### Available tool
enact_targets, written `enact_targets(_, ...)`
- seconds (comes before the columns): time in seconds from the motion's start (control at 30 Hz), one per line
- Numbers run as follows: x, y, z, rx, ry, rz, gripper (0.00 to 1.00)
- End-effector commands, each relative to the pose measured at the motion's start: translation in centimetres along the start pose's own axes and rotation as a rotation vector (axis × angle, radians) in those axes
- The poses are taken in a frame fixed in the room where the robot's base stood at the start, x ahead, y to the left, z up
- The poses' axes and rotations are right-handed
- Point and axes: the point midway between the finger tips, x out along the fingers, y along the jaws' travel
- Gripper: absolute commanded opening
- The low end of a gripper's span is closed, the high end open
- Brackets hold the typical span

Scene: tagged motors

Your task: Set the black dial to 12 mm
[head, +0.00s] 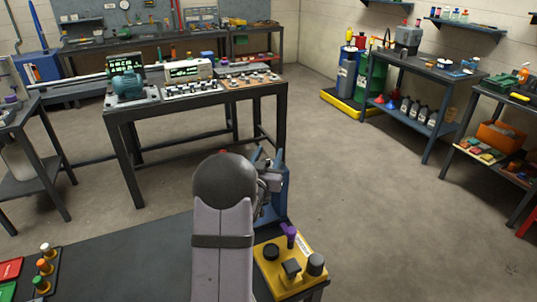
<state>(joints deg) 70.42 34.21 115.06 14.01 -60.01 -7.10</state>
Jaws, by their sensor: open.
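A yellow box (293,285) stands at the right end of the dark bench in front of me. A low round black dial (271,252) is on its top at the left; any mm scale or setting is too small to read. Beside it are a dark block-shaped knob (291,268), a tall dark grey round knob (315,264) and a purple lever (290,237). My gripper (268,160) is open and seems empty, pointing away from me beyond the box and apart from it. My arm partly hides it.
A table (197,103) with a teal motor (132,86) and panels of knobs stands farther back. Shelves line the right wall. The bench's middle left and the floor between are clear.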

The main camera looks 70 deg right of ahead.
Motion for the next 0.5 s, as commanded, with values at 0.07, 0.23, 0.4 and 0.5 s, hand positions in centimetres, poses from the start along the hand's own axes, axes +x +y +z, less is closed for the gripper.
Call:
enact_targets(0.07,-0.01,0.00,0.01,0.000,0.000,0.000,0.43)
enact_targets(0.23,-0.02,-0.01,0.00,0.000,0.000,0.000,0.12)
enact_targets(0.4,-0.03,-0.01,-0.01,0.000,0.000,0.001,0.02)
enact_targets(0.5,-0.03,-0.02,0.01,0.000,0.000,0.007,0.02)
